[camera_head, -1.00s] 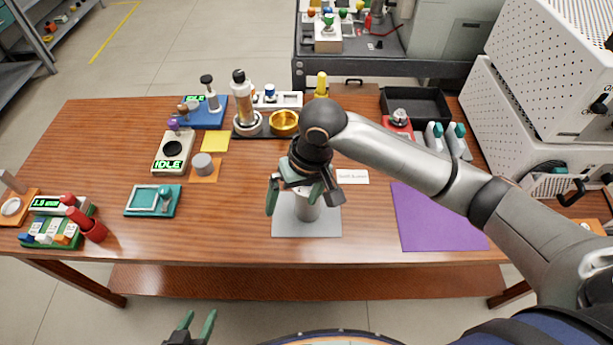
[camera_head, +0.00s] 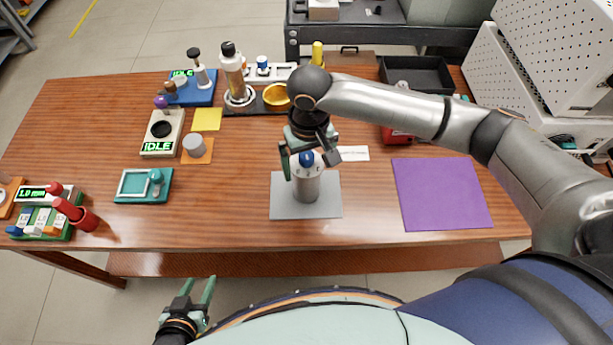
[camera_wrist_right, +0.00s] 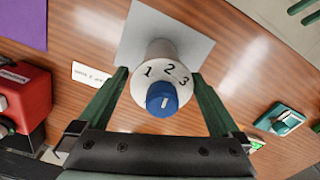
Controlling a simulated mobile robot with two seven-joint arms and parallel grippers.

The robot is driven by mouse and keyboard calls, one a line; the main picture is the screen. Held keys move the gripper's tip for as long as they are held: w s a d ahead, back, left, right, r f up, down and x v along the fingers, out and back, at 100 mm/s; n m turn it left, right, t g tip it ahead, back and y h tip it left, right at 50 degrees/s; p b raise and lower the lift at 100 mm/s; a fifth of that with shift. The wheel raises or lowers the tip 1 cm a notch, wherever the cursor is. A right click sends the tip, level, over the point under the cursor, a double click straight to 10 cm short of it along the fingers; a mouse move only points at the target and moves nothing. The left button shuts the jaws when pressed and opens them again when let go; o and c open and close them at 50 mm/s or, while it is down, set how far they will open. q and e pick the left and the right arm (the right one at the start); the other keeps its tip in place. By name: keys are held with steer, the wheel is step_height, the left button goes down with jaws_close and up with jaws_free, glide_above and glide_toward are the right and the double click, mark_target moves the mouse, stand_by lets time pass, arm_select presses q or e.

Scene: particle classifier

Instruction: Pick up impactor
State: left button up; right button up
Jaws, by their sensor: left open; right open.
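The impactor, taken to be the grey cylinder (camera_head: 306,187) with a blue knob on top, stands upright on a grey mat (camera_head: 330,206). In the right wrist view its pale top (camera_wrist_right: 180,82) carries the numbers 1, 2 and 3 around the blue knob (camera_wrist_right: 162,99). My right gripper (camera_head: 312,166) is open at the cylinder's top. In the wrist view its fingers (camera_wrist_right: 160,77) lie on either side of the top, with visible gaps; I cannot tell their exact height against it. My left gripper (camera_head: 199,286) is open and empty, in front of the table.
A purple mat (camera_head: 440,195) lies bare to the right. A red device (camera_head: 396,135) is behind it, partly hidden by my right arm. Bare wood surrounds the grey mat.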

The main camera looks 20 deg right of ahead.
steer(key=f, duration=0.4)
steer(key=shift+w+a+f, duration=0.1)
steer(key=shift+w+f, duration=0.1)
steer(key=shift+f, duration=0.05)
steer(key=shift+c, duration=0.2)
steer(key=shift+r, duration=0.15)
jaws_close()
